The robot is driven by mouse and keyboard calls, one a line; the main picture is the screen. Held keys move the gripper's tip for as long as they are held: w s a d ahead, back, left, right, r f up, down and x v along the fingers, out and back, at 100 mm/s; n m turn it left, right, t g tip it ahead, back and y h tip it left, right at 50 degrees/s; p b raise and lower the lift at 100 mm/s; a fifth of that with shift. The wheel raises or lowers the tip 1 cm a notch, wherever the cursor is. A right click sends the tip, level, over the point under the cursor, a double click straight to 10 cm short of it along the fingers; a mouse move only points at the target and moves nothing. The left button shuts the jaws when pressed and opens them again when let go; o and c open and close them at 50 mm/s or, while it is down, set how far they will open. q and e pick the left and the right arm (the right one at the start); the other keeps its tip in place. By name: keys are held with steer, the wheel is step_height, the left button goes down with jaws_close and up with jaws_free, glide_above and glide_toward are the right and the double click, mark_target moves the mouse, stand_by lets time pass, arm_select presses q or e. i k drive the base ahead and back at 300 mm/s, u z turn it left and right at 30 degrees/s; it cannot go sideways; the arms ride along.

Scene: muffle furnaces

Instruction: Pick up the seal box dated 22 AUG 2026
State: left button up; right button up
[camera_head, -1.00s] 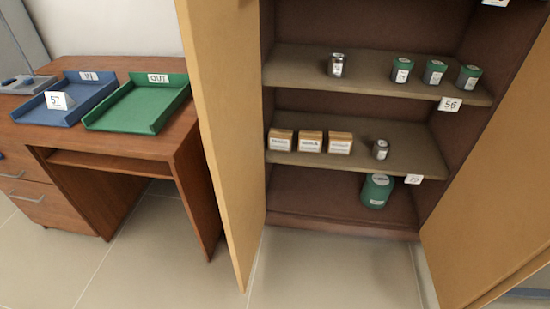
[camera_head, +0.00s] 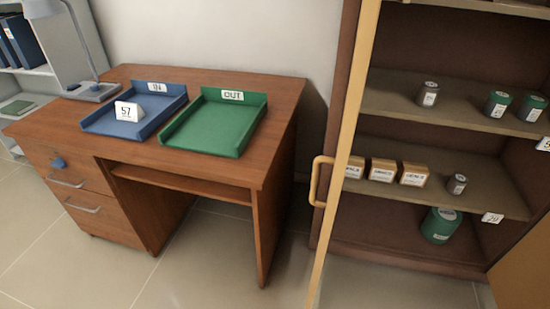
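Several small cardboard boxes with white labels stand in a row on the cabinet's middle shelf (camera_head: 480,176). They are a right box (camera_head: 414,174), a middle box (camera_head: 382,170) and a left box (camera_head: 355,167), the last partly hidden by the open cabinet door. Their label text is too small to read, so I cannot tell whether one is dated 22 AUG 2026. Neither of my grippers is in view.
The cabinet door (camera_head: 345,150) stands open between desk and shelves. A grey tin (camera_head: 457,184) is beside the boxes; a green drum (camera_head: 440,225) is below. The desk (camera_head: 280,92) holds a blue IN tray (camera_head: 165,117) and green OUT tray (camera_head: 215,125). The floor in front is clear.

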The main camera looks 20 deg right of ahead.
mark_target(356, 166)
steer(key=u, duration=0.65)
steer(key=i, duration=1.35)
steer(key=z, duration=0.95)
steer(key=i, duration=0.55)
steer(key=z, duration=0.6)
